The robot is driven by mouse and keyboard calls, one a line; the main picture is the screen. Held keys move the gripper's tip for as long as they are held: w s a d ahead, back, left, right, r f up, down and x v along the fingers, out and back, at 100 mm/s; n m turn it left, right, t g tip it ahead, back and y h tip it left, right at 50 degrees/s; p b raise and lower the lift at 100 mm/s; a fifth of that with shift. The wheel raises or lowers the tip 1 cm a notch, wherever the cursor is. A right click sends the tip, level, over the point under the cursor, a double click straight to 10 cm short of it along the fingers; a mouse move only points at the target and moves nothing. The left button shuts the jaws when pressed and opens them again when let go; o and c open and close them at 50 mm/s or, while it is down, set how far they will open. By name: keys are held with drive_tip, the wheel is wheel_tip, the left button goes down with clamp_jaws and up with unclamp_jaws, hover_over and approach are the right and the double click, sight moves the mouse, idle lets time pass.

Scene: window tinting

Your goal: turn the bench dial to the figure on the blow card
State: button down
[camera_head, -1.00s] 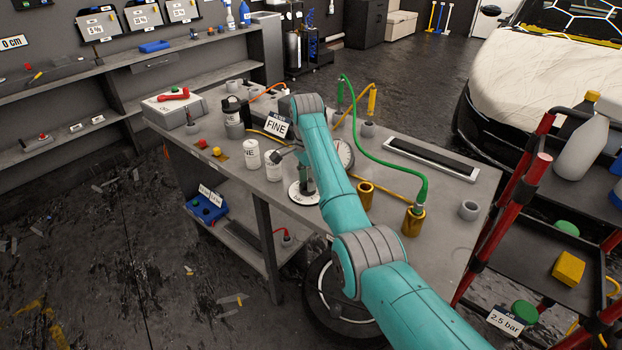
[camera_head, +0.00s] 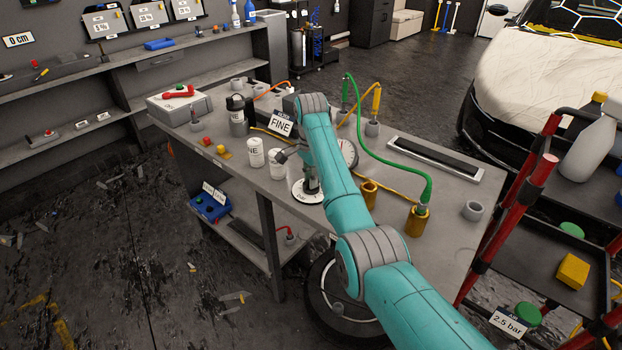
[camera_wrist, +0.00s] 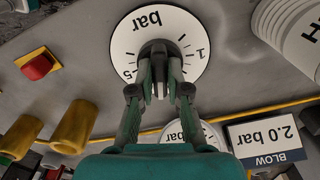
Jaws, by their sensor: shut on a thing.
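The bench dial (camera_wrist: 160,48) is a white disc marked "bar", with ticks and the figures 1 and 5 visible, upside down in the wrist view. Its dark knob stands at the centre, and my gripper (camera_wrist: 159,75) is shut on it. The blow card (camera_wrist: 265,138), with a dark "BLOW" band, reads 2.0 bar. It stands beside a round gauge (camera_wrist: 190,133). In the head view the dial (camera_head: 303,197) shows at the bench's near edge, under my gripper (camera_head: 311,188); I cannot make out the blow card there.
White canisters (camera_head: 255,152) and a "FINE" card (camera_head: 282,124) stand close left of my arm. Brass cups (camera_head: 416,222) and a green hose (camera_head: 395,162) are to its right. A red button (camera_wrist: 37,66) is on the bench.

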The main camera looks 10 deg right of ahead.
drive_tip(key=n, duration=0.5)
drive_tip(key=shift+n, duration=0.3)
drive_tip(key=n, duration=0.5)
drive_tip(key=shift+n, duration=0.3)
drive_tip(key=c, duration=1.1)
unclamp_jaws()
drive_tip(key=shift+c, duration=0.2)
drive_tip(key=shift+r, duration=3.75)
